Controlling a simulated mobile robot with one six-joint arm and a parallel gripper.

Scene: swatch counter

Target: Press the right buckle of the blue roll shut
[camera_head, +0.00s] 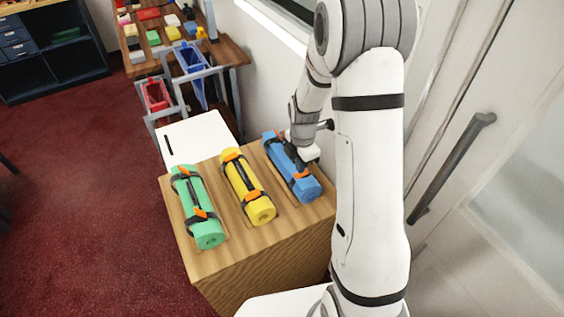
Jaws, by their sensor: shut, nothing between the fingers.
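The blue roll (308,189) lies on the wooden counter (270,252), the rightmost of three rolls. It has a dark strap and an orange buckle near each end: one buckle (301,175) toward the near, right end and another (268,141) toward the far, left end. My gripper (301,166) is shut and empty, pointing down at the blue roll close to the near buckle. I cannot tell whether it touches the roll or buckle. My wrist hides part of the roll's right side. Whether either buckle is latched is too small to tell.
A yellow roll (244,193) and a green roll (188,185) with similar straps lie to the left. A white surface (197,138) stands behind the counter. A wall and a door with a dark handle (452,165) are close on the right. Red carpet is open on the left.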

